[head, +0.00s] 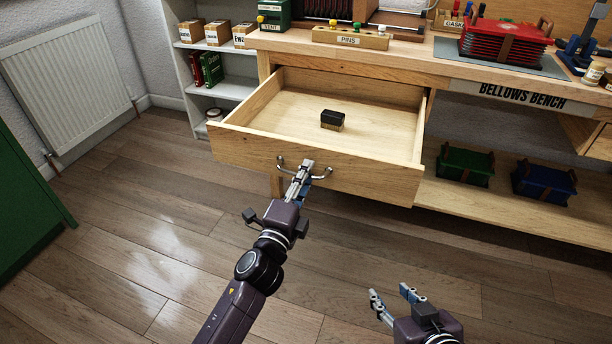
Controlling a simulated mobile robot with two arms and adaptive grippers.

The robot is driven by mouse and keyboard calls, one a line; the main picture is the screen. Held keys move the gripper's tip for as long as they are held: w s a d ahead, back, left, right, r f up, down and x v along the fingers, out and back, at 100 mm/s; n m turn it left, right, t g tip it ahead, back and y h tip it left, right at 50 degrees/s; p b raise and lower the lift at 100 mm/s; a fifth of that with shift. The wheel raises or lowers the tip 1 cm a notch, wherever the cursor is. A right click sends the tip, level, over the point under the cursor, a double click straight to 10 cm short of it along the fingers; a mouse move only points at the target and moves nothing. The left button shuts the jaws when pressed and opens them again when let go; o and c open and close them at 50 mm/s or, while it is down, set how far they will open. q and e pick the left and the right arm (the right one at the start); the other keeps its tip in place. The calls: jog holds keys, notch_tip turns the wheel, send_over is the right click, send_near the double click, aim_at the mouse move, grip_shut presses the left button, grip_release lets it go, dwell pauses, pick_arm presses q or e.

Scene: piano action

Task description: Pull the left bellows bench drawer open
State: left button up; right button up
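The left bellows bench drawer (330,168) stands pulled well out from the bench, its inside in full view. A small block (332,120) with a black top and tan side lies in it. A curved metal handle (322,175) is on the drawer front. My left gripper (305,166) is at this handle, its fingers close together over the middle of the bar, which they partly hide. My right gripper (391,296) is low in the head view, over the floor, with its fingers apart and nothing between them.
The bench top (400,57) carries a pins block (350,38) and red bellows (506,42). Green bellows (465,165) and blue bellows (543,182) sit on the lower shelf. A white shelf unit (228,88) stands left of the drawer. The floor in front is clear.

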pick_arm(q)
jog(key=shift+s, duration=0.1)
jog(key=v, duration=1.1)
jog(key=shift+s+a, duration=0.15)
jog(key=shift+s, duration=0.25)
